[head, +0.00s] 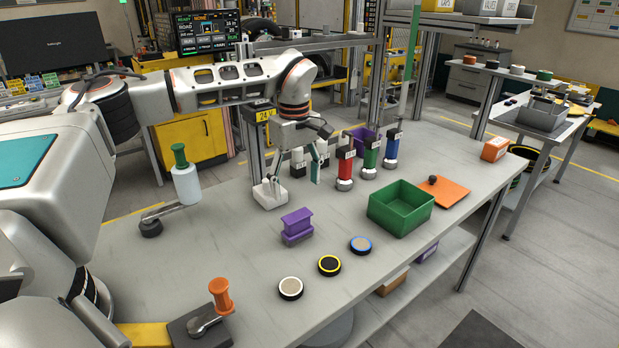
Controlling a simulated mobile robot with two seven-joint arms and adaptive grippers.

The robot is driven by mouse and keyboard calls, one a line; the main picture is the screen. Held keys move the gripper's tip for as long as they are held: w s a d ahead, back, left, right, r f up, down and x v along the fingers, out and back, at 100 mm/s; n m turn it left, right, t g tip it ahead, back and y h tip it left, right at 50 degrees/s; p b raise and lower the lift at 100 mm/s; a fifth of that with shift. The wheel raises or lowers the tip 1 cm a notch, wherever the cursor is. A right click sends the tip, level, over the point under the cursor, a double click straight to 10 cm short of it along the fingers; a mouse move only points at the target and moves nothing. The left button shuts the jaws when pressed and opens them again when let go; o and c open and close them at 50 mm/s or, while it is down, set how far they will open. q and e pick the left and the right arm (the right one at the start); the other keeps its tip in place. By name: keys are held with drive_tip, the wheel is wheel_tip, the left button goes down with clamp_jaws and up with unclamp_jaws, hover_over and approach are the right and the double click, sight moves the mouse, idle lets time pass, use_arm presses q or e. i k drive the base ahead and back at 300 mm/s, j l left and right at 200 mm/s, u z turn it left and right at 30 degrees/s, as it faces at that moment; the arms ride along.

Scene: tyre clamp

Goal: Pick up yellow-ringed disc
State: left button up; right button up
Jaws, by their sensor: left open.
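The yellow-ringed disc (329,265) lies flat on the grey workbench near its front edge. My left gripper (316,170) is open and points down at the back of the bench. It hangs beside the red canister and above the white block, well behind the yellow-ringed disc. I cannot see anything between its fingers. My right gripper is not in view.
A purple block (297,227) stands between my left gripper and the discs. A green bin (400,208) and an orange pad (443,192) are to the right. Red (345,167), green (370,160) and blue (391,150) canisters stand behind. An orange-handled clamp (219,297) is at front left.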

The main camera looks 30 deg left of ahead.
sight(328, 266)
drive_tip(key=k+l, duration=0.8)
drive_tip(key=k, duration=0.05)
